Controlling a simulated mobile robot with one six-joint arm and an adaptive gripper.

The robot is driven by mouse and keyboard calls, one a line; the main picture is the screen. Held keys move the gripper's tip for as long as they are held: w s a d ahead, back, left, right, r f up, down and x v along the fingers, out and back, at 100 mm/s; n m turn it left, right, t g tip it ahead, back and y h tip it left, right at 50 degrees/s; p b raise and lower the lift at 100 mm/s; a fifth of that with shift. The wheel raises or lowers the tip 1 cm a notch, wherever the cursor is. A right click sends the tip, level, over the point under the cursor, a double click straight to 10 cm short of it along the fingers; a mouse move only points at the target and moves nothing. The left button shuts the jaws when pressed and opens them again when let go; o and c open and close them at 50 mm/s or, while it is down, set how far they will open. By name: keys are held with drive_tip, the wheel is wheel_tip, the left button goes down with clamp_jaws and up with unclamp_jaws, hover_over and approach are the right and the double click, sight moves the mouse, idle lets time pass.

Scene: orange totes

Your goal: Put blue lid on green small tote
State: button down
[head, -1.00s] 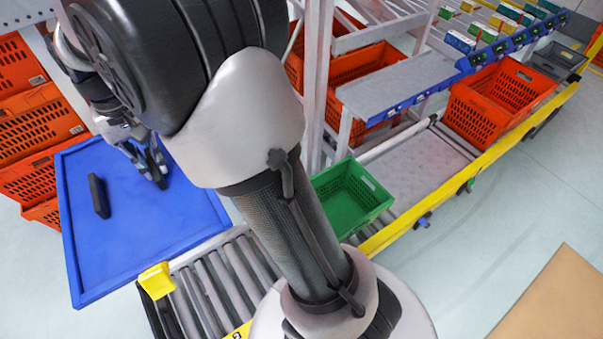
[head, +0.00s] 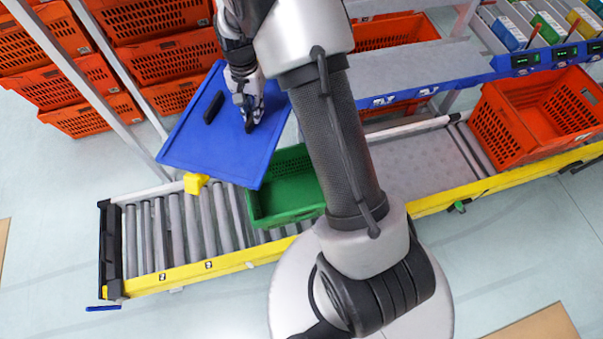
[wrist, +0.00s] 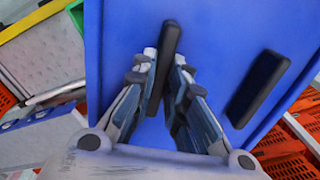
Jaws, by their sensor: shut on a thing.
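The blue lid (head: 200,145) is a flat panel with two black handles on top. My gripper (head: 248,112) is shut on one handle (wrist: 168,45), which stands between the fingers in the wrist view. The other handle (head: 213,107) is free and also shows in the wrist view at the right (wrist: 258,88). The green small tote (head: 290,212) is open and stands on the roller conveyor, partly behind my arm. The lid is tilted in the head view, and its lower right corner overlaps the tote's left back edge. Whether they touch cannot be told.
The roller conveyor (head: 190,225) has a yellow front rail and a yellow block (head: 195,183) at its back edge. Orange totes (head: 165,58) are stacked behind metal posts at the left. Another orange tote (head: 510,140) stands on the right. The rollers left of the green tote are clear.

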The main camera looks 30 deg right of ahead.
drive_tip(key=s+d+f+m+b, duration=0.2)
drive_tip(key=s+f+m, duration=0.1)
drive_tip(key=f, duration=0.9)
drive_tip(key=s+d+f+m+b, duration=0.2)
drive_tip(key=s+d+f+m, duration=0.1)
drive_tip(key=f, duration=1)
drive_tip(key=s+d+f+m+b, duration=0.2)
drive_tip(key=f+m, duration=0.3)
drive_tip(key=f, duration=0.8)
drive_tip(key=shift+s+d, duration=0.15)
drive_tip(key=shift+s, duration=0.6)
drive_tip(key=shift+f+b, duration=0.25)
drive_tip(key=shift+b, duration=0.2)
drive_tip(key=shift+s, duration=0.15)
drive_tip(key=c, duration=1.9)
unclamp_jaws()
drive_tip(key=shift+c, duration=0.2)
drive_tip(key=o, duration=0.4)
